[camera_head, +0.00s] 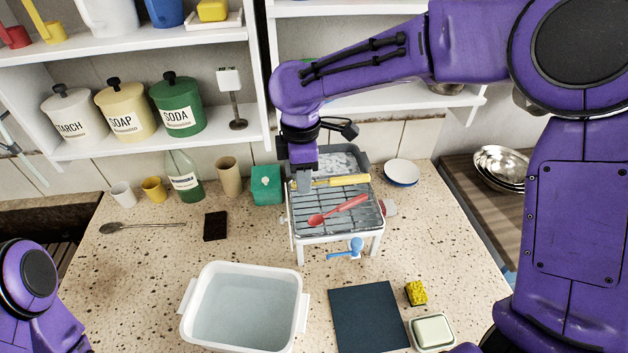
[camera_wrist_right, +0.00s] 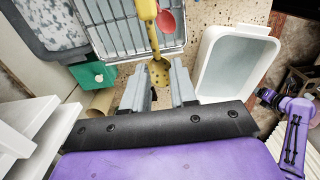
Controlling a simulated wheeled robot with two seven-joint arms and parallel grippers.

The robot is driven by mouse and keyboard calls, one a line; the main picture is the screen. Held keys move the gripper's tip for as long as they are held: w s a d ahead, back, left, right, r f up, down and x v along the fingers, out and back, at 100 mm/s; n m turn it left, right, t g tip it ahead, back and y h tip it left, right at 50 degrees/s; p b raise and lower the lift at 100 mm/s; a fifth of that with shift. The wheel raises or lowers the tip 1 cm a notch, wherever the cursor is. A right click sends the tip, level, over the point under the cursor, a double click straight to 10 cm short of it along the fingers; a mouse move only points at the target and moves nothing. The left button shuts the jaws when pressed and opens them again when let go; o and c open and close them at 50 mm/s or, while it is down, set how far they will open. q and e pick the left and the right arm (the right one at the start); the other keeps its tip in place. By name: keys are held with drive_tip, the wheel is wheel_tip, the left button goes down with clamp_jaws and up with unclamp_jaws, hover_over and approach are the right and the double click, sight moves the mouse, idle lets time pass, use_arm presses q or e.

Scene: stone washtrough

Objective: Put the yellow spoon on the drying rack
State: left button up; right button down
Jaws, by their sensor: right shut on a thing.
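The yellow spoon (camera_head: 345,181) lies roughly level across the back part of the drying rack (camera_head: 305,218), its handle pointing right. My right gripper (camera_head: 303,184) is shut on it near its left end, at the rack's left side. In the right wrist view the spoon's holed bowl (camera_wrist_right: 159,72) shows between the fingers of the right gripper (camera_wrist_right: 161,82), and its handle runs over the rack's bars (camera_wrist_right: 112,28). I cannot tell whether the spoon touches the bars. A red spoon (camera_head: 338,211) rests on the rack in front of it. My left gripper is out of view.
A white basin of water (camera_head: 245,310) stands front left, a dark mat (camera_head: 368,318) front right. A blue utensil (camera_head: 347,248) is before the rack. A green box (camera_head: 267,186) stands close left of the rack; shelves (camera_head: 225,143) hang behind.

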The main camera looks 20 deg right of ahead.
drive_tip(key=w+d+f, duration=0.1)
drive_tip(key=w+f, duration=0.1)
drive_tip(key=w+d+f+p, duration=0.1)
drive_tip(key=w+f, duration=0.1)
drive_tip(key=w+d+f, duration=0.1)
drive_tip(key=w+f, duration=0.1)
drive_tip(key=w, duration=0.1)
drive_tip(key=shift+d+f+p, duration=0.2)
drive_tip(key=shift+f+p, duration=0.1)
drive_tip(key=shift+p, duration=0.05)
drive_tip(key=shift+w+d+f, duration=0.1)
drive_tip(key=shift+w+f, duration=0.1)
drive_tip(key=shift+f, duration=0.15)
drive_tip(key=shift+s+d+f+p, duration=0.1)
drive_tip(key=shift+f+p, duration=0.1)
drive_tip(key=shift+f, duration=0.4)
drive_tip(key=shift+s+d+f+p, duration=0.1)
drive_tip(key=shift+f+p, duration=0.1)
drive_tip(key=shift+f, duration=0.75)
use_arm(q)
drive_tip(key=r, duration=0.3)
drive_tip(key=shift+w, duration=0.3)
use_arm(e)
drive_tip(key=shift+w+a+f, duration=0.1)
drive_tip(key=shift+w+f, duration=0.1)
drive_tip(key=c, duration=0.9)
unclamp_jaws()
drive_tip(key=shift+s, duration=0.1)
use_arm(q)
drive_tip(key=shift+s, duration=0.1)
